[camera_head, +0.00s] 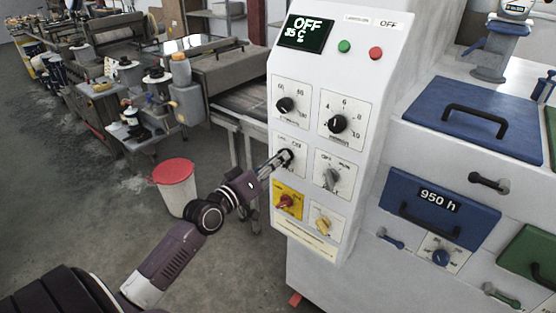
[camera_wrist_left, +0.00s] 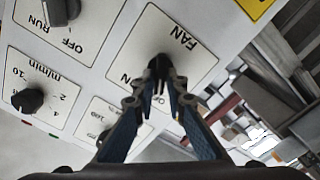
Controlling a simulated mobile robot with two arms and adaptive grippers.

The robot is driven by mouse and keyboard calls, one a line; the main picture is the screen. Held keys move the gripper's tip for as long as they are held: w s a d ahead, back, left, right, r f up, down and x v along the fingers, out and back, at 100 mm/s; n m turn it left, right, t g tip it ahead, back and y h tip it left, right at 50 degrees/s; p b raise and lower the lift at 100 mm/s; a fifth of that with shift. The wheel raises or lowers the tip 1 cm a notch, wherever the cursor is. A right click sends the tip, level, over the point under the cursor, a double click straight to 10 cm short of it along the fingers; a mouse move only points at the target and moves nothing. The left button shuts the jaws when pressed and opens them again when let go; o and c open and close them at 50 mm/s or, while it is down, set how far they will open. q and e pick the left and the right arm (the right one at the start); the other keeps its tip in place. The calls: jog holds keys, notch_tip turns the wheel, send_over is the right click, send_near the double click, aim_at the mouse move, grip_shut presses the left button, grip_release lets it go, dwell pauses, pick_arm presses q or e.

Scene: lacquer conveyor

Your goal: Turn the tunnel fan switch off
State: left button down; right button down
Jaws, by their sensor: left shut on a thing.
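The tunnel fan switch is a small dark knob (camera_wrist_left: 158,62) on a white plate marked FAN, which appears upside down in the left wrist view. In the head view its plate (camera_head: 298,142) is at the left of the panel's middle row. My left gripper (camera_head: 284,158) reaches the panel from the lower left. Its fingertips (camera_wrist_left: 160,82) are shut on the knob from both sides. The fingers hide much of the knob, so I cannot tell which way it points. The control panel (camera_head: 350,60) has a display (camera_head: 306,33) reading OFF. My right gripper is not in view.
Nearby are a grey OFF/RUN switch (camera_head: 331,178), a red switch on yellow (camera_head: 285,201), a yellow knob (camera_head: 323,224) and two black dials (camera_head: 285,105) (camera_head: 337,124). A red-lidded bin (camera_head: 174,172) stands left on the floor. Blue drawers (camera_head: 440,208) are at right.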

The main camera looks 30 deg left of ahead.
pick_arm(q)
jog(key=c, duration=2)
grip_release()
jog(key=shift+f, duration=0.1)
jog(key=shift+s, duration=0.1)
jog(key=s, duration=0.7)
jog(key=s+a, duration=0.1)
jog(key=s, duration=0.3)
jog(key=shift+s, duration=0.35)
